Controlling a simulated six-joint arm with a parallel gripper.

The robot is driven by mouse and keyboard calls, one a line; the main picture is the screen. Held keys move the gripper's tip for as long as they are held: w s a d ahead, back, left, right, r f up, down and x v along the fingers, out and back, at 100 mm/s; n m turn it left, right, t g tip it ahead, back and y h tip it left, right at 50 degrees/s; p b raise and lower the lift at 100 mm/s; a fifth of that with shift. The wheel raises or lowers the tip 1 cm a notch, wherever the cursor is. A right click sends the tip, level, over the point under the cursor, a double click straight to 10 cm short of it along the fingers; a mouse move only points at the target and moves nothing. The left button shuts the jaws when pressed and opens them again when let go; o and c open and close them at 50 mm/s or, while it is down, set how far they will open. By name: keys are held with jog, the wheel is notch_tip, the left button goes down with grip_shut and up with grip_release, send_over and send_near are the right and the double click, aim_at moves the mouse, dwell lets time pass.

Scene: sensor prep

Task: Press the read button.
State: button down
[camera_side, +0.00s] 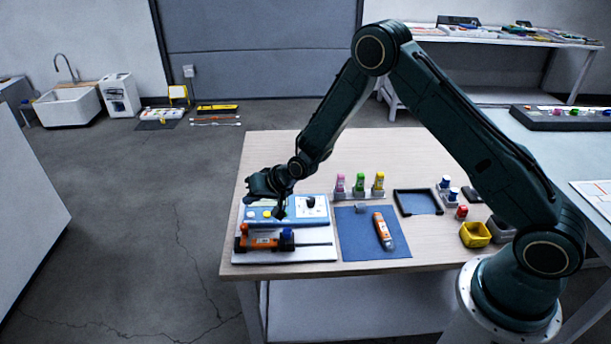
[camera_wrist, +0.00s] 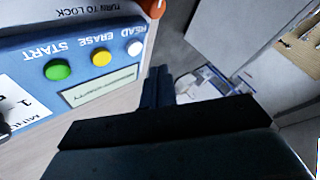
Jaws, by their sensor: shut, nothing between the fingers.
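The read button is a white round button (camera_wrist: 135,48) on a blue panel box (camera_wrist: 25,60), beside the word READ in the wrist view. A yellow ERASE button (camera_wrist: 101,57) and a green START button (camera_wrist: 58,69) sit in line with it. In the side view the white button (camera_side: 250,214) is at the panel's left end. My gripper (camera_wrist: 159,72) is shut and empty. Its tips show just beside the panel's READ end in the wrist view, apart from the button in the picture. In the side view my gripper (camera_side: 248,200) hangs over the panel's left part; its height is hard to judge.
An orange-and-black tool (camera_side: 262,242) lies on a white board in front of the panel. A blue mat (camera_side: 355,245) with an orange tube (camera_side: 383,232) lies to the right. Several coloured bottles stand in a rack (camera_side: 350,194) behind it. The table's left edge is close to the panel.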

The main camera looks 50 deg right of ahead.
jog(key=shift+r, duration=1.45)
notch_tip(320, 180, up, 13)
jog(key=n, duration=0.2)
send_over(255, 217)
jog(key=s+d, duration=0.2)
jog(key=s, duration=0.4)
jog(key=s+d+r+n+g+h, duration=0.1)
jog(key=s+d+r+h, duration=0.1)
jog(key=s+r, duration=0.7)
jog(key=s+d+r+n+g, duration=0.1)
jog(key=s+r, duration=0.1)
jog(key=s, duration=1.1)
jog(key=s+d+r+g+h, duration=0.1)
jog(key=s+d+r, duration=0.1)
jog(key=s, duration=1.1)
jog(key=shift+d+r+n, duration=0.2)
jog(key=shift+r+n, duration=0.2)
jog(key=shift+r, duration=0.3)
